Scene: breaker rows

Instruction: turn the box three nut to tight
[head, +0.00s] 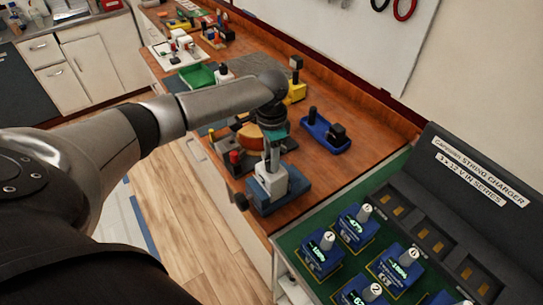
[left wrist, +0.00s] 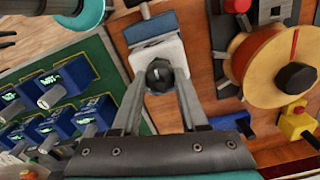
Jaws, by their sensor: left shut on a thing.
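My left gripper (head: 271,160) points down at a white block (head: 270,183) on a blue base (head: 290,188) near the bench's front corner. In the left wrist view, my left gripper (left wrist: 160,78) has its fingers closed on a dark round knob (left wrist: 159,73) on the white block (left wrist: 152,55). The knob is hidden in the head view. I see no number three on this block. Blue boxes with lit displays and white numbered caps, such as 1 (head: 320,255) and 2 (head: 364,294), stand on a green panel. No cap marked 3 is readable. My right gripper is not in view.
A blue tray with a black part (head: 328,133) lies right of my gripper. A wooden spool (left wrist: 270,65) stands close beside the held block. A dark charger housing (head: 465,185) stands at the right. Several coloured fixtures and a green tray (head: 197,77) lie farther back.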

